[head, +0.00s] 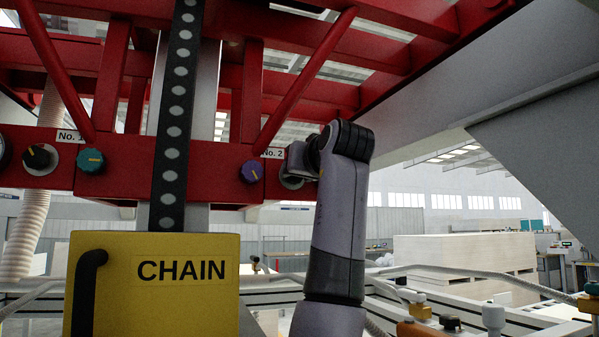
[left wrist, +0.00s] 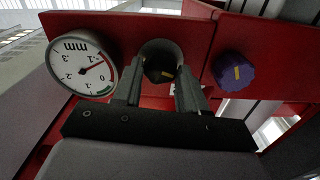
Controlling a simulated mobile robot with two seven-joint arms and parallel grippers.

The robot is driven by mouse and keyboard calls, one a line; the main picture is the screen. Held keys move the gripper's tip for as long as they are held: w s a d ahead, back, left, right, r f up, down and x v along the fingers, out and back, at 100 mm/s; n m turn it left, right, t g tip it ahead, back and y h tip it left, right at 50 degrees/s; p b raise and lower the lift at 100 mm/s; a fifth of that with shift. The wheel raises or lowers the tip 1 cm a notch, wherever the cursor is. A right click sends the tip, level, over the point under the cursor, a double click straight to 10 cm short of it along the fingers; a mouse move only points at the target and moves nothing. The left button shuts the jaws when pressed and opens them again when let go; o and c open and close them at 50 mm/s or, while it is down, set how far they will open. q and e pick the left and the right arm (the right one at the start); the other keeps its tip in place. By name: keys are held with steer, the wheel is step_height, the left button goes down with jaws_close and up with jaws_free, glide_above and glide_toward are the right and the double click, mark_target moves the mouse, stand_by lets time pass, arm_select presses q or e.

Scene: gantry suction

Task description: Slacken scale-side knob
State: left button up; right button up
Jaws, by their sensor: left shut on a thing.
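The scale-side knob (left wrist: 160,73) of the No. 2 set is dark with a yellow-orange mark and sits inside a grey ring on the red beam. In the left wrist view it lies between a round white mm dial (left wrist: 83,62) and a purple knob (left wrist: 234,71). My left gripper (left wrist: 160,84) is shut on the dark knob, one finger at each side. In the head view my left gripper (head: 300,164) is at the beam just right of the purple knob (head: 251,171). There the gripper and arm hide the dark knob and dial. My right gripper is not in view.
Another knob set at No. 1 has a teal knob (head: 91,161) and a dark knob (head: 39,159). A yellow CHAIN box (head: 205,295) stands below the beam. Red diagonal braces (head: 305,82) cross above my gripper. A black perforated strip (head: 172,140) hangs left of the purple knob.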

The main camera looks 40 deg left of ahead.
arm_select(q)
steer(key=o, duration=1.1)
steer(key=shift+c, duration=0.2)
steer(key=shift+d, duration=0.1)
steer(key=b+v, duration=0.2)
steer(key=v, duration=0.5)
